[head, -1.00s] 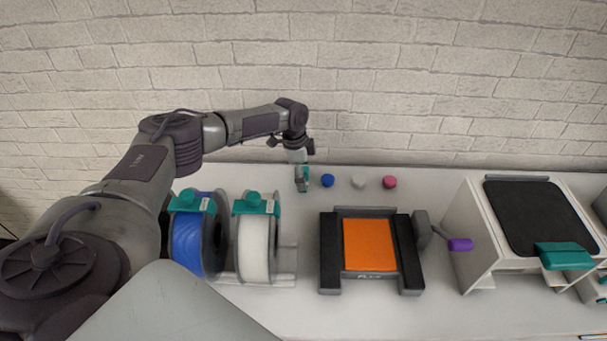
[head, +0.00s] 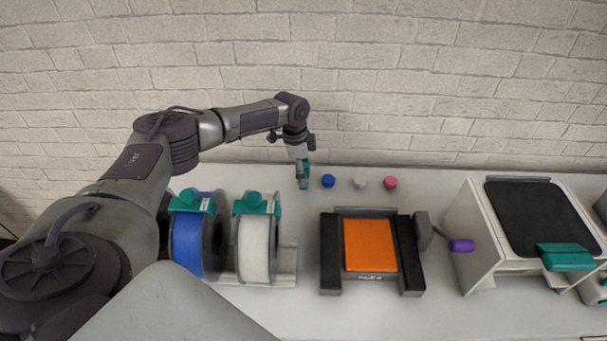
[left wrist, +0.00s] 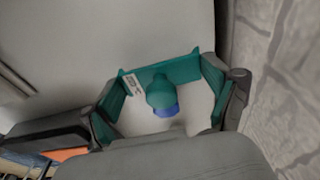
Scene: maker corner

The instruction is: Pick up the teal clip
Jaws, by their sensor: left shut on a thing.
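The teal clip (left wrist: 150,77) sits between the fingers of my left gripper (head: 303,181) in the left wrist view. Its side arms lie against the two fingers, and a teal knob stands at its middle. In the head view the clip (head: 305,171) shows only as a small teal patch among the fingers, at the back of the bench. My left gripper is shut on it. Whether the clip is clear of the bench top is hard to tell. My right gripper is not in view.
A blue spool (head: 187,243) and a white spool (head: 254,248) with teal clips stand in front. Blue (head: 328,181), white (head: 360,183) and pink (head: 390,183) small pieces lie right of the gripper. A black-and-orange machine (head: 370,246) and a white box (head: 463,218) stand further right. The brick wall is close behind.

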